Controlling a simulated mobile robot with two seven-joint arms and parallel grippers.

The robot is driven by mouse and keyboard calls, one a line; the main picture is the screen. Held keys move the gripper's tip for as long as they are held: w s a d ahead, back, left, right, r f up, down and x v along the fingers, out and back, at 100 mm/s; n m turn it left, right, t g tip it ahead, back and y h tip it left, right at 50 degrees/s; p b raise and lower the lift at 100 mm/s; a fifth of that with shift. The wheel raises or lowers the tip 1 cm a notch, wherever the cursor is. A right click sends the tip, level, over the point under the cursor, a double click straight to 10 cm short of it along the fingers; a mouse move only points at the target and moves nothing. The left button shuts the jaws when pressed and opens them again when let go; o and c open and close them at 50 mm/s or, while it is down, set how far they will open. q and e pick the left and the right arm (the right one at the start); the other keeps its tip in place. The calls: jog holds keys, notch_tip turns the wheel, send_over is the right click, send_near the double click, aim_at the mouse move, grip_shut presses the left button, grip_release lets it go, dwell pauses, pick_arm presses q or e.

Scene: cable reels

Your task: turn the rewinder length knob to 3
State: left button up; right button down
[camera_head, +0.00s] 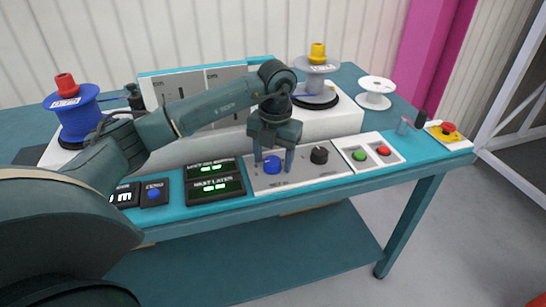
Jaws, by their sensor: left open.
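A panel (300,177) on the bench carries two knobs, a blue knob (272,165) and a black knob (319,155). Which of them is the length knob I cannot tell, as the markings are too small to read. My left gripper (273,163) points down over the blue knob, with its fingers apart on either side of it. Whether the fingers touch the knob is not clear. The rewinder body (345,122) is a long white block behind the panel. My right gripper is not in view.
Green and red buttons (371,154) sit right of the knobs, with a red-and-yellow emergency stop (446,130) farther right. Lit displays (214,187) are to the left. A blue reel (78,117), a grey reel (316,82) and an empty white reel (376,92) stand behind.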

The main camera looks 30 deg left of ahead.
pick_arm(q)
jog(key=c, duration=1)
jog(key=shift+m, duration=0.4)
jog(key=m, duration=0.5)
jog(key=shift+m, duration=0.3)
jog(key=shift+m+b, duration=0.35)
jog(key=shift+m, duration=0.35)
